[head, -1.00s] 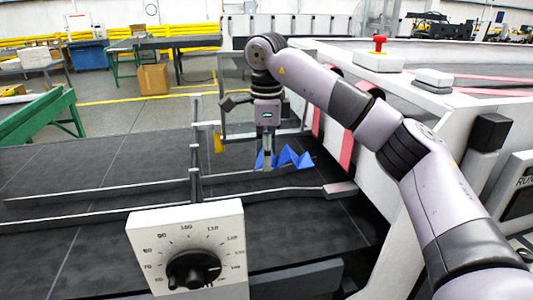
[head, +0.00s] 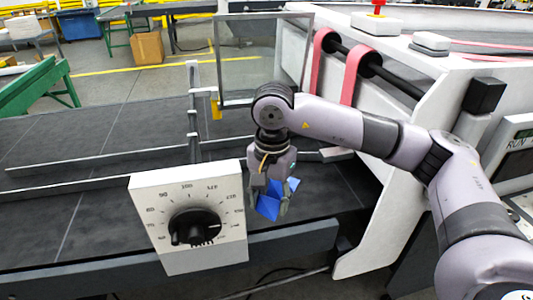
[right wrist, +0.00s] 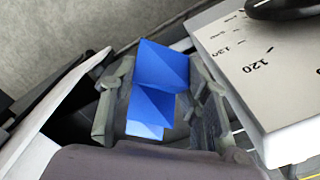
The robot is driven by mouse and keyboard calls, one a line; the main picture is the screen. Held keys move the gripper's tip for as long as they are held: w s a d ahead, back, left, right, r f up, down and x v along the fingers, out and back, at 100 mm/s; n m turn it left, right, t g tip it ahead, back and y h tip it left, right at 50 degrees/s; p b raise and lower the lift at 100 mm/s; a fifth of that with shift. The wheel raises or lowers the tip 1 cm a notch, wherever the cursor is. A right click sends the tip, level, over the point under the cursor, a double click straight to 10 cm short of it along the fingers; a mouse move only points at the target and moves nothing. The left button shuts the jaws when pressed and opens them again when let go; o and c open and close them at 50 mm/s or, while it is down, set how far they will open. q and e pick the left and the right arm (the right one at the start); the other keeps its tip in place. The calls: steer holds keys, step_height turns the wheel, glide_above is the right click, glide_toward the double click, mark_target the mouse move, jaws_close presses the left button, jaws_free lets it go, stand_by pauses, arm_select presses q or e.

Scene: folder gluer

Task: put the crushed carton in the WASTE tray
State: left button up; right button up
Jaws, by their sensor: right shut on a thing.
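The crushed carton (head: 270,205) is a creased blue piece. My right gripper (head: 270,208) is shut on it, just to the right of the dial panel in the head view. In the right wrist view the blue carton (right wrist: 158,90) sits between the two grey fingers of the right gripper (right wrist: 160,105). The carton appears held above the near edge of the dark belt. My left gripper is not in view. I see no WASTE tray in these frames.
A white panel with a black dial (head: 194,228) stands close to the left of the gripper. Metal guide rails (head: 100,160) cross the dark belt (head: 80,210). The white machine frame with pink belts (head: 355,75) is behind and right.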

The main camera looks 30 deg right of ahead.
steer(key=s+a+f+n, duration=0.4)
steer(key=s+f+n, duration=0.7)
steer(key=f, duration=0.1)
steer(key=shift+s+a+f+n, duration=0.15)
steer(key=shift+a+n, duration=0.15)
steer(key=shift+a, duration=0.05)
